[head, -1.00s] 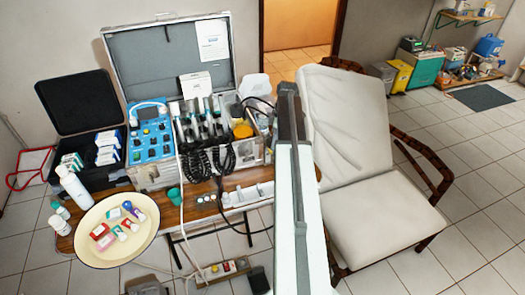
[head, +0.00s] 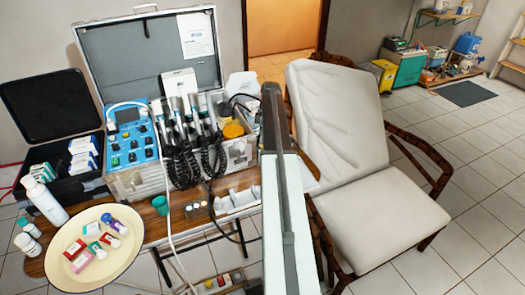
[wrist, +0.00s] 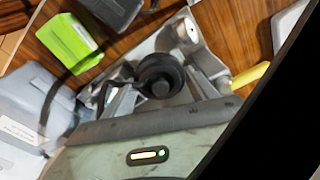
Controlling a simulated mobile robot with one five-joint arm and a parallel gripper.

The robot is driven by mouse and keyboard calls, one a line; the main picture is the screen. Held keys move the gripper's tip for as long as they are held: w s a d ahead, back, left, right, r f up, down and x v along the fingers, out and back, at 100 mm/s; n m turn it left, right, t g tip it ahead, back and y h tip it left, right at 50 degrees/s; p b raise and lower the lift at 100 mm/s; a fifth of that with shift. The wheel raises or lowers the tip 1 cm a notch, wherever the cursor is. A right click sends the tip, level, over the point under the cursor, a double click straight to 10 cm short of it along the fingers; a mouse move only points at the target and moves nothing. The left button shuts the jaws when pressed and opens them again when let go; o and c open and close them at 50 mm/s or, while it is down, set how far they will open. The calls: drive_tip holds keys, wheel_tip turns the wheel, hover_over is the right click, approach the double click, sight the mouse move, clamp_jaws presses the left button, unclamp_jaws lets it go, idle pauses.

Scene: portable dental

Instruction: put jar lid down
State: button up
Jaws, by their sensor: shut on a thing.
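The jar lid (wrist: 162,75) looks like a round black disc with a raised knob in the wrist view. My gripper (wrist: 160,88) is closed around it, with grey fingers on both sides. A wooden surface shows below and beyond the fingers; I cannot tell how far the lid is above it. In the head view my gripper and the lid are hidden behind my own pale arm. I cannot pick out the lid's jar in either view.
A wooden table (head: 160,228) bears an open dental case (head: 135,182), a cream tray (head: 62,240) of small boxes and bottles, and a green cup (head: 159,205). A white reclining chair (head: 375,215) stands right. In the wrist view, a green box (wrist: 64,44) lies upper left.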

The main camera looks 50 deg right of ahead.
wheel_tip(320, 180, down, 4)
drive_tip(key=b, duration=0.4)
drive_tip(key=shift+r, duration=0.3)
drive_tip(key=shift+f, duration=0.25)
drive_tip(key=o, duration=1.1)
drive_tip(key=shift+r, duration=0.1)
drive_tip(key=shift+c, duration=0.2)
drive_tip(key=shift+r, duration=0.1)
wheel_tip(320, 180, up, 12)
drive_tip(key=s+d+p, duration=0.1)
drive_tip(key=p, duration=1.1)
drive_tip(key=shift+s+d, duration=0.15)
drive_tip(key=shift+s, duration=0.05)
